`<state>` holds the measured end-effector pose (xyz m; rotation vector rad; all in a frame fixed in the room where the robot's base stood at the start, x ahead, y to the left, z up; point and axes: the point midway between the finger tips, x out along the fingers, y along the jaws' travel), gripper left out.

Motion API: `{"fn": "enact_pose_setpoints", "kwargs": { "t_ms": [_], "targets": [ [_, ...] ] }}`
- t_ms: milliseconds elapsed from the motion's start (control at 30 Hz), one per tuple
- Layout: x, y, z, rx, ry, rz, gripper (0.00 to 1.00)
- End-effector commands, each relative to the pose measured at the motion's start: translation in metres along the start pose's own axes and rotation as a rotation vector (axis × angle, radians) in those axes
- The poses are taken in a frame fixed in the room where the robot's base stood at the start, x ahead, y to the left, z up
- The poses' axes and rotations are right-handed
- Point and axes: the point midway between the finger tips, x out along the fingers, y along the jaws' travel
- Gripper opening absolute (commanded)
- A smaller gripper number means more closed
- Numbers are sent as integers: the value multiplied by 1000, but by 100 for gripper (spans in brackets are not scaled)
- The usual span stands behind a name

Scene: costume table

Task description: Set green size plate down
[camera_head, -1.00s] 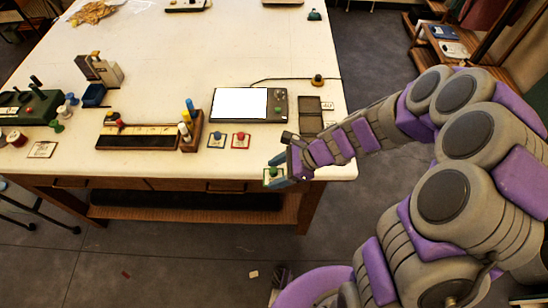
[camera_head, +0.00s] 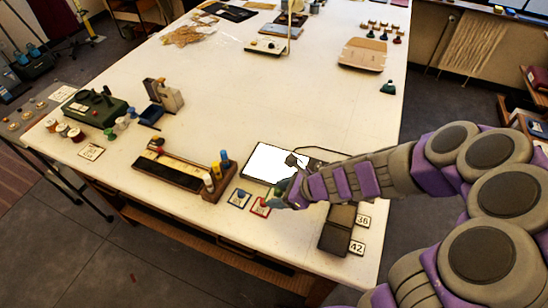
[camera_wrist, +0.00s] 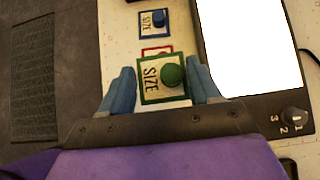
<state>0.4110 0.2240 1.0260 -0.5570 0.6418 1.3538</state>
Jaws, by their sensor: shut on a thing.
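My gripper (camera_wrist: 164,84) is shut on the green size plate (camera_wrist: 149,86), a square card with a green border, the word SIZE and a green knob. Blue fingers grip its left and right sides in the wrist view. In the head view my gripper (camera_head: 284,194) is over the table, right beside the red-bordered plate (camera_head: 261,207); the green plate is mostly hidden there. The blue-bordered plate (camera_head: 239,199) lies left of the red one. In the wrist view the red plate (camera_wrist: 150,51) is partly covered by the green plate, and the blue plate (camera_wrist: 145,27) lies beyond.
A device with a bright white screen (camera_head: 268,160) is just behind my gripper. A dark tray (camera_head: 340,225) and cards marked 36 (camera_head: 363,221) and 42 (camera_head: 357,248) lie to the right. A wooden rack with marker-like sticks (camera_head: 217,183) stands left. The table's front edge is close.

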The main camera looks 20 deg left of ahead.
Motion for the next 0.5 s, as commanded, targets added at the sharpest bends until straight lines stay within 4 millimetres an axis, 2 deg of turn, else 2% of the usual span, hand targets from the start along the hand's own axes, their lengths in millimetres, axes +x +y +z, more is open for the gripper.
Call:
{"fn": "enact_pose_setpoints", "kwargs": {
  "t_ms": [500],
  "targets": [
    [22,-89,8,2,-6,0,34]
  ]
}}
